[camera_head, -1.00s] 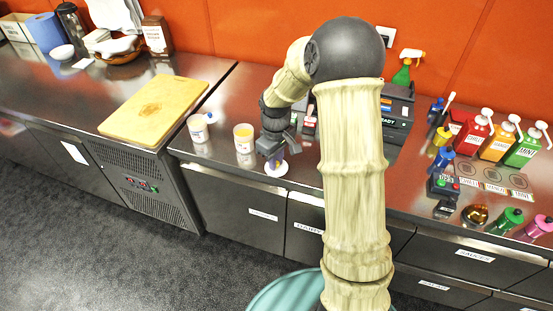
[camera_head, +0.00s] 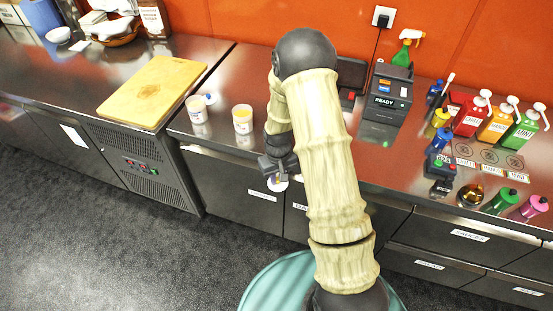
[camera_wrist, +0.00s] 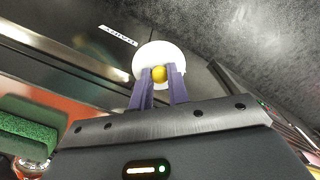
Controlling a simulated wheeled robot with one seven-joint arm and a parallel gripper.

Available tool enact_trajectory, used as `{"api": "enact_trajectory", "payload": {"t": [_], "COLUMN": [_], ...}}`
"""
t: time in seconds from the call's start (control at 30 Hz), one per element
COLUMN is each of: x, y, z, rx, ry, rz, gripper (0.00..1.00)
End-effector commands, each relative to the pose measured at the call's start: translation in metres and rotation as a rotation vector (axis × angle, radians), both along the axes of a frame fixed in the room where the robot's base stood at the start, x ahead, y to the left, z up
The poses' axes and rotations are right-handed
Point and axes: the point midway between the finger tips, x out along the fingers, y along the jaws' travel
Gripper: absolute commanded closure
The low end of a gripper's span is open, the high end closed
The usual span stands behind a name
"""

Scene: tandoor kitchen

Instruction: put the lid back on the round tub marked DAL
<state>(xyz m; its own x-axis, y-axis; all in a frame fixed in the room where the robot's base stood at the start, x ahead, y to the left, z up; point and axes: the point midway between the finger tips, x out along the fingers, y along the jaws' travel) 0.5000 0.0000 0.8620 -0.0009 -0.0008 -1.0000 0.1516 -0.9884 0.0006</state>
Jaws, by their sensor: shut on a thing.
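In the head view the lid (camera_head: 274,186) hangs in the air by the counter's front edge, partly hidden by my gripper (camera_head: 279,176). Two white round tubs stand near that edge, to the left of my gripper. The right tub (camera_head: 243,126) is open, with yellow-orange contents. The left tub (camera_head: 198,116) also looks open. Their labels are too small to read, so I cannot tell which is marked DAL.
A white lid with a blue knob (camera_head: 210,98) lies beside the left tub. A wooden board (camera_head: 153,92) is farther left. A black device reading READY (camera_head: 388,98) and several pump bottles stand to the right. Drawer fronts lie below the counter edge.

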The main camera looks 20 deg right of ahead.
Motion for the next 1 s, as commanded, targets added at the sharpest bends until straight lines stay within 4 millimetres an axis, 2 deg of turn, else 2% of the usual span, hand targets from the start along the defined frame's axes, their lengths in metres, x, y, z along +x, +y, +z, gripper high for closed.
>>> {"api": "enact_trajectory", "payload": {"t": [0.1,0.27,0.33,1.0], "x": [-0.005,-0.01,-0.008,-0.008], "y": [0.001,0.001,0.002,0.002], "z": [-0.027,-0.055,-0.05,-0.05], "rx": [-0.001,-0.002,0.001,0.001], "ry": [0.005,0.003,-0.001,0.0], "rz": [-0.074,-0.161,-0.155,-0.151], "gripper": [1.0,1.0,1.0,1.0]}}
